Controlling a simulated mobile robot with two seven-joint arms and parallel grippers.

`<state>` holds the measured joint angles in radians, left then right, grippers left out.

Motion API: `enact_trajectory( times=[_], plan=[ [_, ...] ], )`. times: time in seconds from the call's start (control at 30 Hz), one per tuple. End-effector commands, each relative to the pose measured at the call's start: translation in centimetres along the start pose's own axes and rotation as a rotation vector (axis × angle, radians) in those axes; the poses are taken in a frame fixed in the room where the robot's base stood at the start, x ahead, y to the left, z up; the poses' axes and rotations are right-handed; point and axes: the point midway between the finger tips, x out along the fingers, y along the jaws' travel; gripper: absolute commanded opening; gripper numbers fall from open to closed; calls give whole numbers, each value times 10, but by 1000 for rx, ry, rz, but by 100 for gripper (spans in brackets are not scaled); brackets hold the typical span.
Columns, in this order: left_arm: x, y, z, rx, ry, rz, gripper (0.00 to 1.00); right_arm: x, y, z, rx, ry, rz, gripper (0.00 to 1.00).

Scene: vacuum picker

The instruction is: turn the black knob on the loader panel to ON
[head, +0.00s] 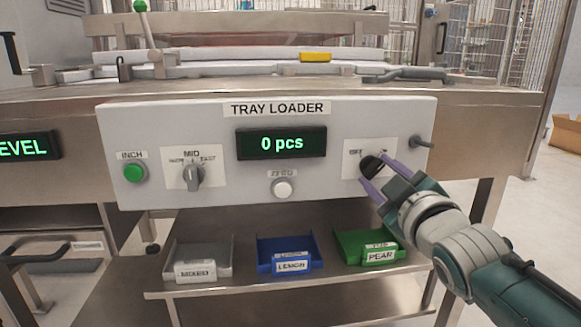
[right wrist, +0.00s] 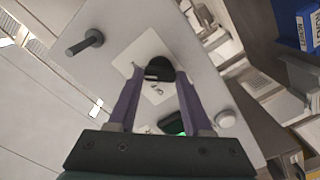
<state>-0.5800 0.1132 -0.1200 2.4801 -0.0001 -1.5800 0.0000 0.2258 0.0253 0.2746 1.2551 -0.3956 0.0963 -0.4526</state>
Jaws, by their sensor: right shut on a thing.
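The loader panel (head: 225,192) is a grey box labelled TRAY LOADER, with a display reading 0 pcs. The black knob (head: 371,165) sits on a white plate at the panel's right side. It also shows in the right wrist view (right wrist: 159,68). My right gripper (head: 370,172) is at the knob, and its purple fingers (right wrist: 156,80) are shut on it, one on each side. The lettering around the knob is partly hidden and too small to read, so I cannot tell which position it points to. My left gripper is not in view.
The panel also carries a green INCH button (head: 134,173), a grey selector (head: 193,175), a white button (head: 283,188) and a dark peg (head: 421,142) right of the knob. Grey, blue (head: 287,254) and green (head: 368,247) bins stand on the shelf below.

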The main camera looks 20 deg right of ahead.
Motion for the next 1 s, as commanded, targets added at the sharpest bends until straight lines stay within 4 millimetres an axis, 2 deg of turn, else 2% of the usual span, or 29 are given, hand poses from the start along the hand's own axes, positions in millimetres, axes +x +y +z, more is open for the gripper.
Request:
enact_trajectory(
  times=[0.6, 0.63, 0.87, 1.0],
  plan=[
    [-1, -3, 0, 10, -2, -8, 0, 0, 1, -2, 44, 5, 3, 0],
    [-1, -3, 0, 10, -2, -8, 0, 0, 1, -2, 44, 5, 3, 52],
    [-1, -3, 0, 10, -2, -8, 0, 0, 1, -1, 41, 3, 2, 78],
    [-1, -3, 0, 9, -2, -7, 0, 0, 0, -1, 40, 2, 1, 80]
  ],
)
